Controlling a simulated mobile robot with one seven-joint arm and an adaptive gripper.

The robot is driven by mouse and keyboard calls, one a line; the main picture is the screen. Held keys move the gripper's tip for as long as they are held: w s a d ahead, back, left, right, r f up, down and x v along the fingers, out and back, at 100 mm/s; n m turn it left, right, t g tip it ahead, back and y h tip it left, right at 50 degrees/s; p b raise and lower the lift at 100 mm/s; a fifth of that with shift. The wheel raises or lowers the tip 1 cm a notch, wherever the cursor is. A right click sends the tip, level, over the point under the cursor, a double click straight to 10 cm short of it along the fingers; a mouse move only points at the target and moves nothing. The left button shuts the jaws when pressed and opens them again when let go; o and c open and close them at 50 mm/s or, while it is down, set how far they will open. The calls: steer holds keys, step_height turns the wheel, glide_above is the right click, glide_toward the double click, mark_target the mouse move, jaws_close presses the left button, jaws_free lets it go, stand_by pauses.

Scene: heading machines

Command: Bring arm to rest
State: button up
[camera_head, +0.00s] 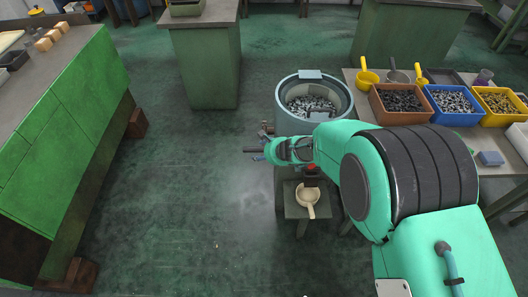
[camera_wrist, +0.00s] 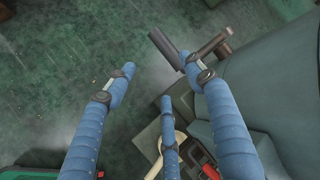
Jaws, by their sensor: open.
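My arm, teal with a black ribbed section, reaches from the lower right to the middle in the head view. My gripper (camera_wrist: 155,95) shows in the wrist view as blue fingers spread apart, with nothing between them. In the head view its end lies left of the arm, in front of the round grey tub (camera_head: 282,122), and the fingers are too small to make out. A cream scoop (camera_head: 307,196) lies on a small stand (camera_head: 293,212) just below the arm; part of it also shows behind a finger in the wrist view.
The tub holds many small metal parts. At right, a table carries a brown bin (camera_head: 385,112), a blue bin (camera_head: 450,118), a yellow bin (camera_head: 490,120) and several scoops. A green machine bench (camera_head: 75,110) stands at left. The floor (camera_head: 195,190) between is clear.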

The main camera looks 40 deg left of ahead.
stand_by(0.3)
steer(key=w+d+r+n, duration=0.2)
steer(key=w+d+r, duration=0.2)
steer(key=d+r, duration=0.6)
steer(key=w+d+r+n, duration=0.2)
steer(key=w+d+r, duration=0.35)
steer(key=r, duration=0.85)
steer(key=s+d+r+n+t, duration=0.1)
steer(key=d+r+t, duration=0.1)
steer(key=d+r, duration=0.8)
steer(key=s+d+r+n+h, duration=0.1)
steer(key=s+d+r, duration=0.1)
steer(key=d, duration=0.5)
steer(key=s+d+r+h, duration=0.1)
steer(key=s+d+r, duration=0.1)
steer(key=d, duration=0.6)
steer(key=s+d+h, duration=0.2)
steer(key=s+d, duration=0.4)
steer(key=d, duration=0.4)
steer(key=s+d+r+n+t+h, duration=0.1)
steer(key=s+d+h, duration=0.1)
steer(key=s+d, duration=0.4)
steer(key=s+d+r+t+h, duration=0.1)
steer(key=s+d, duration=0.5)
steer(key=d, duration=0.8)
steer(key=shift+s+r+n+h, duration=0.25)
steer(key=shift+s+n+h, duration=0.05)
steer(key=shift+h, duration=0.3)
steer(key=shift+c, duration=0.2)
